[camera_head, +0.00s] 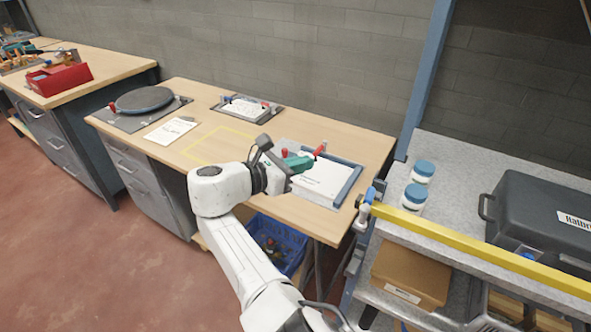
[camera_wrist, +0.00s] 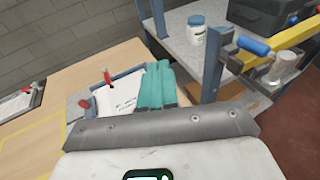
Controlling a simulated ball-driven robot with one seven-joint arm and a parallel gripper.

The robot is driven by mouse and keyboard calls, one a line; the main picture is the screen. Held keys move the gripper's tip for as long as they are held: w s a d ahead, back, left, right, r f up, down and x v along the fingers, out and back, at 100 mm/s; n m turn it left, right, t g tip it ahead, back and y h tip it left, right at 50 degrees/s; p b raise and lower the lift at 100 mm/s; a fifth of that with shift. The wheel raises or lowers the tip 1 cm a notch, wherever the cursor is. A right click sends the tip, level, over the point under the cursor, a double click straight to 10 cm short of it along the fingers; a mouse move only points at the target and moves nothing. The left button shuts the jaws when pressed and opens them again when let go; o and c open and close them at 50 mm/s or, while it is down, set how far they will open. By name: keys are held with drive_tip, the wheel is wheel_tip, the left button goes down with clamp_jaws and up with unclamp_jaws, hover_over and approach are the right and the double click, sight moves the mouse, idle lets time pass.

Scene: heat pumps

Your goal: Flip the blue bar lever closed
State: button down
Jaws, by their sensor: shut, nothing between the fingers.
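The blue bar lever (camera_head: 370,195) is at the left end of the yellow bar (camera_head: 470,246), at the left edge of the grey shelf unit. In the wrist view the blue lever (camera_wrist: 254,45) is at the upper right, beside a metal cylinder and the yellow bar (camera_wrist: 296,34). Whether its latch is engaged, I cannot tell. My gripper (camera_head: 300,163) has green fingers and is over the workbench, left of the lever and apart from it. In the wrist view my gripper (camera_wrist: 157,82) is shut and empty, with its fingers together.
A white-topped fixture (camera_head: 322,178) with red clamps is beneath my gripper on the wooden workbench (camera_head: 235,125). Blue-lidded jars (camera_head: 414,197) and a black case (camera_head: 540,220) stand on the grey shelf (camera_head: 460,180). A blue post (camera_head: 425,75) rises behind. A blue crate (camera_head: 275,243) is under the bench.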

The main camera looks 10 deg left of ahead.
drive_tip(key=shift+w+a+r+b, duration=0.15)
drive_tip(key=shift+a+b, duration=0.25)
drive_tip(key=shift+a, duration=0.25)
drive_tip(key=s+d+f+m+g+y, duration=0.1)
drive_tip(key=s+d+f+m+g, duration=0.15)
drive_tip(key=d+f, duration=0.45)
drive_tip(key=s+d+f+m+g+y, duration=0.15)
drive_tip(key=d+f+m, duration=0.25)
drive_tip(key=f, duration=0.6)
drive_tip(key=s+d+f+m+g+y, duration=0.2)
drive_tip(key=s+d+f+m+g, duration=0.4)
drive_tip(key=s+d+f, duration=0.55)
drive_tip(key=s+d+m+y, duration=0.1)
drive_tip(key=s+d+m, duration=0.4)
drive_tip(key=s, duration=0.4)
drive_tip(key=s+d+r+m+y, duration=0.1)
drive_tip(key=s+d+m, duration=0.4)
drive_tip(key=s, duration=0.5)
drive_tip(key=s+d+r+m+g+y, duration=0.1)
drive_tip(key=s+d+m+y, duration=0.2)
drive_tip(key=s+d+m, duration=0.3)
drive_tip(key=s+d, duration=0.2)
drive_tip(key=s, duration=0.2)
drive_tip(key=shift+s+d+r, duration=0.15)
drive_tip(key=shift+d+r, duration=0.1)
